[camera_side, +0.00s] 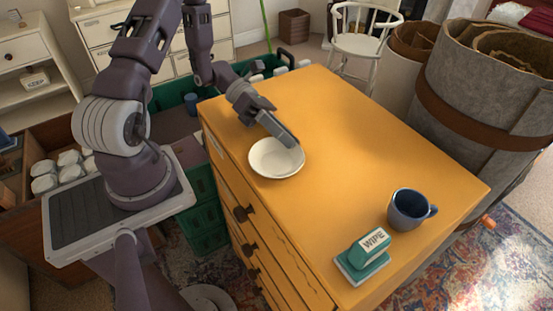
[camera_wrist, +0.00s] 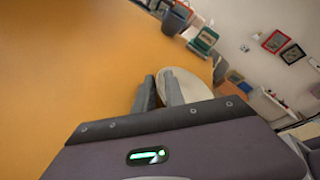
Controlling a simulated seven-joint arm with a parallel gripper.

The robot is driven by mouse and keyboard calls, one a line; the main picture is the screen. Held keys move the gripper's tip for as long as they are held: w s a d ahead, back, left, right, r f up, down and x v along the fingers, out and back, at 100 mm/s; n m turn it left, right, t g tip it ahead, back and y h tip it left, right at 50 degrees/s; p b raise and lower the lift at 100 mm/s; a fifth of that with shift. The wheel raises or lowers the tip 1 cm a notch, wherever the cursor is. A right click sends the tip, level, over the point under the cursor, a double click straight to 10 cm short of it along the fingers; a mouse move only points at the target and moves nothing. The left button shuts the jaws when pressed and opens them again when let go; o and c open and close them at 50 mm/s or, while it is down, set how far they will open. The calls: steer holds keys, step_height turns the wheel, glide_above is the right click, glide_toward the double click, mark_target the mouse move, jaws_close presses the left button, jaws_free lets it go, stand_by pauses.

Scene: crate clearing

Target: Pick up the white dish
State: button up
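The white dish (camera_side: 270,160) lies flat on the orange top of the chest of drawers, near its left edge. My gripper (camera_side: 292,143) is low over the dish's far right rim, fingers slanting down to it. In the wrist view the dish (camera_wrist: 195,87) is partly hidden behind the right finger. My gripper's fingers (camera_wrist: 159,88) stand a small gap apart there, with the dish's edge close to the gap. I cannot tell whether the fingers touch the rim.
A blue mug (camera_side: 407,210) and a green-and-white block marked WIPE (camera_side: 365,255) stand at the front right of the orange top (camera_side: 330,110). The middle and back of the top are clear. Green crates (camera_side: 203,225) stand along its left side.

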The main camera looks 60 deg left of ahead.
jaws_close()
stand_by(1.4)
